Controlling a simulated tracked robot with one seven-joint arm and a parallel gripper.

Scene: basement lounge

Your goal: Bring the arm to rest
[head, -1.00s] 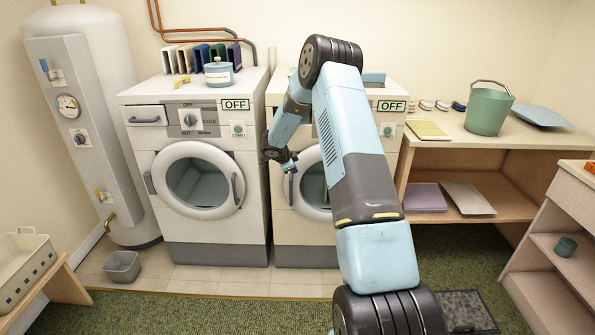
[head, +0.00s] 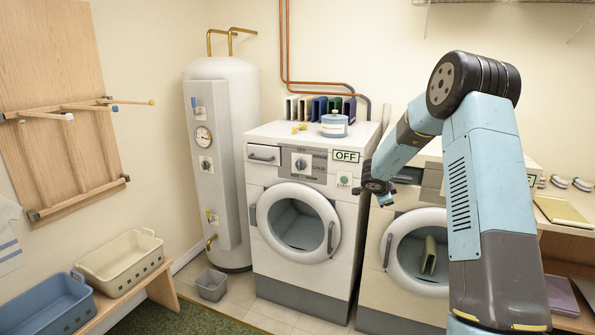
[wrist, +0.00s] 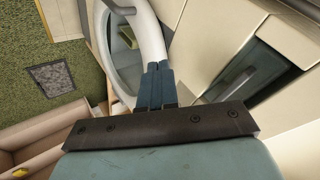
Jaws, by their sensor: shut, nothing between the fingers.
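My arm (head: 468,170) rises on the right of the head view, bends at a high elbow and reaches down to the left. My gripper (head: 386,198) hangs in front of the upper left of the right washing machine (head: 379,294), with nothing held. In the wrist view its fingers (wrist: 157,76) are together, pointing toward the pale round door rim (wrist: 147,38). I cannot tell whether they touch it. My arm hides part of the right machine.
The left washing machine (head: 262,225) stands close beside the gripper, with a blue-white pot (head: 334,126) on top. A yellow-green item (head: 429,256) shows inside the right machine. A boiler (head: 232,150), grey bin (head: 211,285) and bench baskets (head: 120,257) are left.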

